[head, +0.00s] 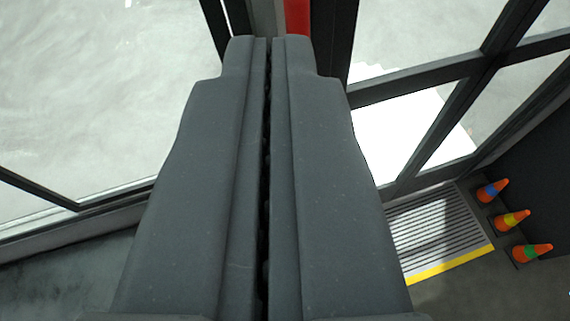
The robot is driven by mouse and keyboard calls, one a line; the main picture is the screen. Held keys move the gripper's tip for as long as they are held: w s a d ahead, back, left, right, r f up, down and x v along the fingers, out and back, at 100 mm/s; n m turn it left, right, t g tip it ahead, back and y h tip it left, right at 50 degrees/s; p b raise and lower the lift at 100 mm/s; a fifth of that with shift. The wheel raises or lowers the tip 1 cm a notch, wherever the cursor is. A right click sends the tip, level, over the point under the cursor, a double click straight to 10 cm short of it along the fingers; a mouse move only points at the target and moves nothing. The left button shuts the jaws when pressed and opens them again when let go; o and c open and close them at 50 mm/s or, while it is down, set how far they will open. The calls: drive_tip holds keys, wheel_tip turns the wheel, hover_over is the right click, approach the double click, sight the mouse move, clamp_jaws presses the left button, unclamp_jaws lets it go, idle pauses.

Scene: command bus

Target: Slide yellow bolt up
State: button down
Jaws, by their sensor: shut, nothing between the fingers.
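My gripper (270,42) fills the middle of the head view, its two dark grey fingers shut with only a thin seam between them and nothing held. The fingertips point at a dark upright post with a grey strip (263,16) and a red strip (297,17) at the top centre. I cannot tell whether the tips touch it. No yellow bolt shows; the area right behind the fingers is hidden.
Framed glass panes (90,90) stand on the left and a dark-framed glass door (440,120) on the right. A ribbed step (435,230) with a yellow edge lies at the lower right. Small orange cones with blue (492,190), yellow (512,219) and green (531,253) bands stand beside it.

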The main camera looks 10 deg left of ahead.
drive_tip(key=w+d+f+m+g+y+p, duration=0.2)
drive_tip(key=w+f+m+g+y+p, duration=0.5)
drive_tip(key=w+f, duration=0.9)
drive_tip(key=w+d+f+m+g+p, duration=0.1)
drive_tip(key=d+f+m+g+p, duration=0.2)
drive_tip(key=f+m, duration=0.3)
drive_tip(key=w+d+f+m+g+p, duration=0.1)
drive_tip(key=d+f+m+g+p, duration=0.2)
drive_tip(key=f, duration=1.2)
drive_tip(key=shift+w+d+m+g, duration=0.3)
drive_tip(key=shift+d+m, duration=0.8)
drive_tip(key=shift+m, duration=0.4)
drive_tip(key=s+a+x, duration=0.1)
drive_tip(key=x, duration=0.9)
drive_tip(key=r, duration=0.1)
drive_tip(key=w+a+r+p, duration=0.1)
drive_tip(key=r, duration=0.2)
drive_tip(key=shift+w+a, duration=0.15)
drive_tip(key=shift+a, duration=0.05)
